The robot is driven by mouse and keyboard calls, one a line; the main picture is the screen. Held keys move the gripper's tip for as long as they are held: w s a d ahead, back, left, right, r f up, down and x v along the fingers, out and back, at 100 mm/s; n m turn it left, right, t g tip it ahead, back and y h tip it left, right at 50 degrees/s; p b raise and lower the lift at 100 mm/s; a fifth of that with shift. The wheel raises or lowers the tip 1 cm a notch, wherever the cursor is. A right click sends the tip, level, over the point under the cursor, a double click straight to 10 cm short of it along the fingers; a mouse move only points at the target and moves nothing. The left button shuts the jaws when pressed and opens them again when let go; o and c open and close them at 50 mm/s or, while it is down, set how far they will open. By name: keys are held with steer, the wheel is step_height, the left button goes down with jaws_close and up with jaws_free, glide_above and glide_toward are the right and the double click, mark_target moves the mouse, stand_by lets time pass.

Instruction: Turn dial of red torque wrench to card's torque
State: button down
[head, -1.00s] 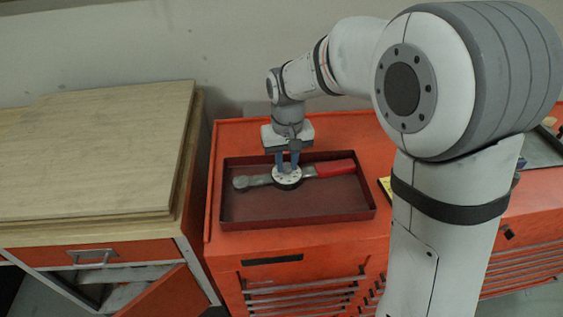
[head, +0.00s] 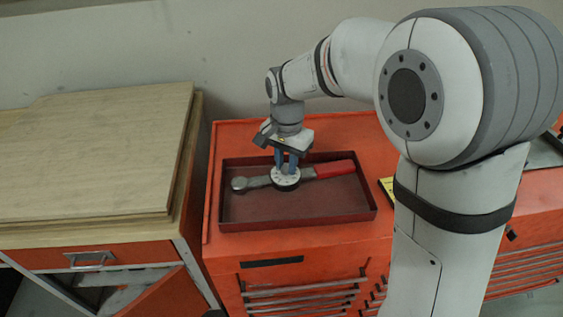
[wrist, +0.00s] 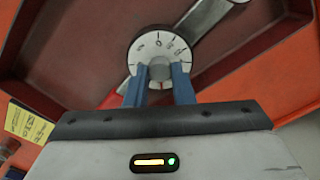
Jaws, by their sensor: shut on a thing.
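The torque wrench (head: 258,182) lies in a dark red tray (head: 300,220), its grey head to the left and its red handle (head: 335,169) to the right. Its round white dial (wrist: 148,42) with black marks faces up at mid-length. My gripper (head: 287,168) points down over the dial, its blue fingers shut on the grey knob (wrist: 160,70) at the dial's centre. A red mark shows just below the knob in the wrist view. The yellow card (wrist: 28,122) lies outside the tray; its writing is too small to read. It is partly hidden behind my arm in the head view (head: 387,188).
The tray stands on an orange tool cabinet (head: 225,145); its raised walls surround the wrench. A wooden-topped bench (head: 90,150) stands at the left. The cabinet top behind the tray is mostly clear.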

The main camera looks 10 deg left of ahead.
mark_target(285, 167)
steer(key=shift+m, duration=0.3)
steer(key=c, duration=1.2)
jaws_free()
steer(key=shift+c, duration=0.2)
step_height(285, 167, up, 8)
steer(key=shift+f, duration=0.15)
steer(key=shift+a, duration=0.1)
